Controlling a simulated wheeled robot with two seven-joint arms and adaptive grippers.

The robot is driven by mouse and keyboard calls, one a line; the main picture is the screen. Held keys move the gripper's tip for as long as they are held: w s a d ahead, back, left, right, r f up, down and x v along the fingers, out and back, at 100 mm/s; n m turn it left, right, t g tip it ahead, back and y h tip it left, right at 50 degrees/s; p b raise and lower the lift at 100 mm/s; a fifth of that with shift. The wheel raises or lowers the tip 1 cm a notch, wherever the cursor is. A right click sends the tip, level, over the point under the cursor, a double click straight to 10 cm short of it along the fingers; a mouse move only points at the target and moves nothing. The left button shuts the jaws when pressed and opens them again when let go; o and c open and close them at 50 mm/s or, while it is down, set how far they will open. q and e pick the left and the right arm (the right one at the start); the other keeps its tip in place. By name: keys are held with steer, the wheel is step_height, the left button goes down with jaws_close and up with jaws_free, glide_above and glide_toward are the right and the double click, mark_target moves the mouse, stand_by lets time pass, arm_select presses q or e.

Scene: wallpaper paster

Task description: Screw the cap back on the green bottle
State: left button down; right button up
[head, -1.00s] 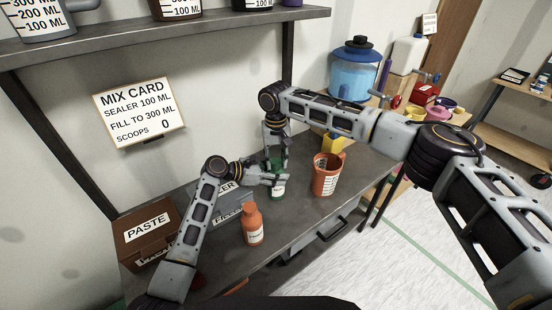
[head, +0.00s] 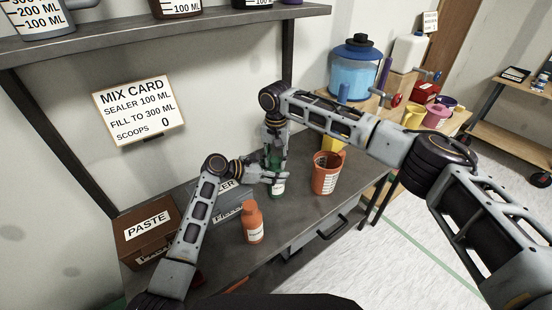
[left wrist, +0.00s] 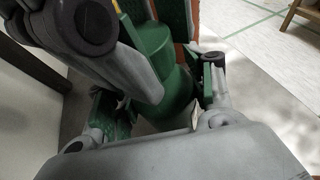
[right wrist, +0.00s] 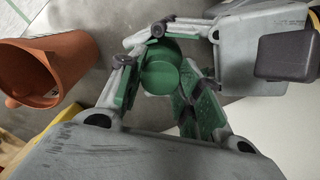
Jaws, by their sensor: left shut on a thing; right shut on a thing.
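The green bottle (head: 277,188) stands upright on the grey table, with a white label low on its front. My left gripper (head: 276,177) is shut around its body; the left wrist view also shows the bottle (left wrist: 172,95) between the left fingers. My right gripper (head: 275,158) points down over the bottle's top, just above the left one. In the right wrist view its fingers are shut on the round green cap (right wrist: 160,77). The cap is in line with the bottle's top, but I cannot tell whether it is seated or threaded. The fingers hide the neck.
An orange measuring jug (head: 326,174) stands right of the bottle, and an orange bottle (head: 252,222) stands in front. A grey box (head: 228,204) and a brown PASTE box (head: 148,232) are at left. The table front between bottle and jug is clear.

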steer(key=m, duration=0.6)
steer(key=shift+w, duration=0.1)
steer(key=shift+d, duration=0.1)
steer(key=o, duration=0.7)
steer(key=shift+r, duration=2.25)
steer(key=shift+c, duration=0.4)
